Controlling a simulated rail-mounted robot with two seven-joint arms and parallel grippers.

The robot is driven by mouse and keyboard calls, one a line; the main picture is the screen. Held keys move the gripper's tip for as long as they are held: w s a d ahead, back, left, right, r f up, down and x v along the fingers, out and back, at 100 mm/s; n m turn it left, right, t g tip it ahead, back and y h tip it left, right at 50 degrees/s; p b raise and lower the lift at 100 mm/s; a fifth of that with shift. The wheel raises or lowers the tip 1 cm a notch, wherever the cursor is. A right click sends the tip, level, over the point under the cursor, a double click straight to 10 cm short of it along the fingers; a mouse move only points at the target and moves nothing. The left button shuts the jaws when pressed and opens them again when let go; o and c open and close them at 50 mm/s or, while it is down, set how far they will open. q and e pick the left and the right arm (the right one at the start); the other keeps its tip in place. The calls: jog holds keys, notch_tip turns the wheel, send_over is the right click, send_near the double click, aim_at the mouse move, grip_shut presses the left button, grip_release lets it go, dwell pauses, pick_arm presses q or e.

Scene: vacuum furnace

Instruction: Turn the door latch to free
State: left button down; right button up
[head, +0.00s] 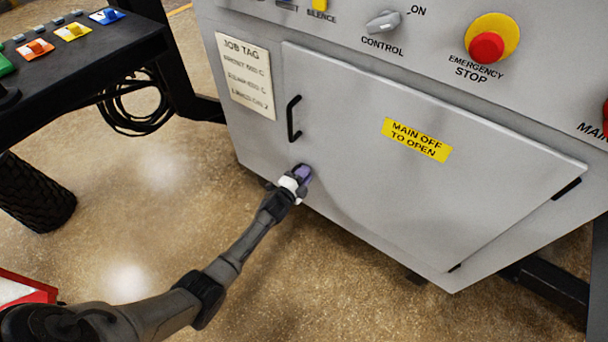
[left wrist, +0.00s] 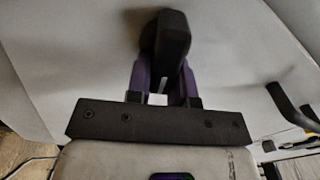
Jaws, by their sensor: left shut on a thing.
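The grey cabinet door (head: 350,160) sits flat in the front of the furnace cabinet, and no gap shows along its edges. My left gripper (head: 304,172), with purple fingers, is at the door's lower left, below the black bar handle (head: 294,118). In the left wrist view the purple fingers (left wrist: 166,80) are shut on the black door latch (left wrist: 172,36), one on each side. The latch stands out from the door face there. In the head view my gripper hides the latch, and I cannot tell its exact angle. My right gripper is not in view.
The panel above holds a control knob (head: 383,21) and a red emergency stop (head: 486,47). A yellow "MAIN OFF TO OPEN" label (head: 417,139) is on the door. A job tag (head: 245,76) hangs left of it. A black bench (head: 70,52) stands at upper left. The floor before the door is open.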

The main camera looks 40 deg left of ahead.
pick_arm(q)
jog(key=shift+f+m, duration=0.15)
jog(key=shift+m, duration=0.55)
jog(key=c, duration=1)
grip_release()
